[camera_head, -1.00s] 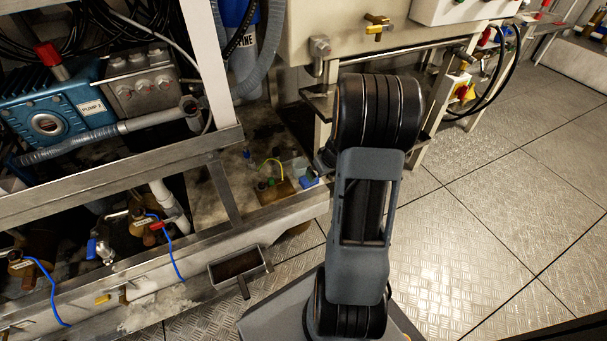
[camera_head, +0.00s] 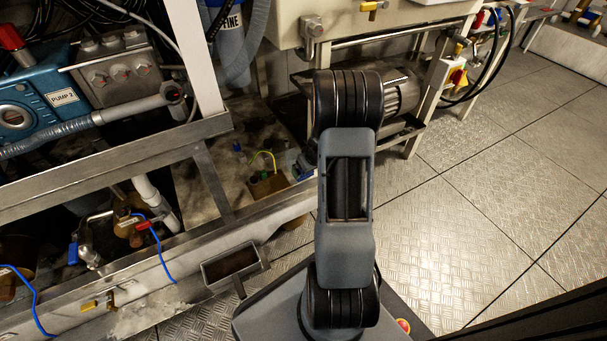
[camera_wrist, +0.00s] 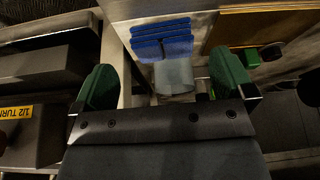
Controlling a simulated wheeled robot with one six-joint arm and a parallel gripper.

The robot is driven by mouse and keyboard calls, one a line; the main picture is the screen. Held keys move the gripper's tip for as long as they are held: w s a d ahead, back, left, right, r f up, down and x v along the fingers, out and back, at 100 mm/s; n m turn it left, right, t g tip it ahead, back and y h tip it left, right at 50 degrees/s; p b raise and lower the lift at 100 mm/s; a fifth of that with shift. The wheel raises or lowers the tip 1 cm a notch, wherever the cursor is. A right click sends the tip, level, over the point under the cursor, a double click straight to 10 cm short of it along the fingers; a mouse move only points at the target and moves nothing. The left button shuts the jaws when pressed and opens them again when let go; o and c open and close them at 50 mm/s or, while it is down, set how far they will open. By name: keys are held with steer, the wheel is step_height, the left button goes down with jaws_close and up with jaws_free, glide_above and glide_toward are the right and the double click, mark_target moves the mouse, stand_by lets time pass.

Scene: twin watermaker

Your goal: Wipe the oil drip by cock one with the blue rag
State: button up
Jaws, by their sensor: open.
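My gripper (camera_wrist: 163,72) is open in the wrist view, with its green fingers apart and nothing between their tips. A folded-looking, ribbed blue thing (camera_wrist: 162,40) lies just beyond the fingers, above a pale translucent cylinder. I cannot tell whether it is the blue rag. A cock with a blue handle (camera_head: 74,253) and one with a red handle (camera_head: 145,223) sit at lower left under the pump frame. I cannot tell which is cock one. No oil drip can be made out.
A metal frame rail (camera_head: 110,170) runs in front of the blue pump (camera_head: 30,105). A small open tray (camera_head: 231,266) sticks out from the lower ledge. A brown box (camera_head: 268,186) with a yellow-green wire stands behind. Tread-plate floor (camera_head: 480,220) at right is clear.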

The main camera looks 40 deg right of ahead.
steer(key=b+x, duration=0.2)
steer(key=x, duration=0.3)
steer(key=shift+s+a, duration=0.1)
steer(key=shift+s, duration=0.05)
steer(key=shift+c, duration=0.5)
steer(key=c, duration=0.8)
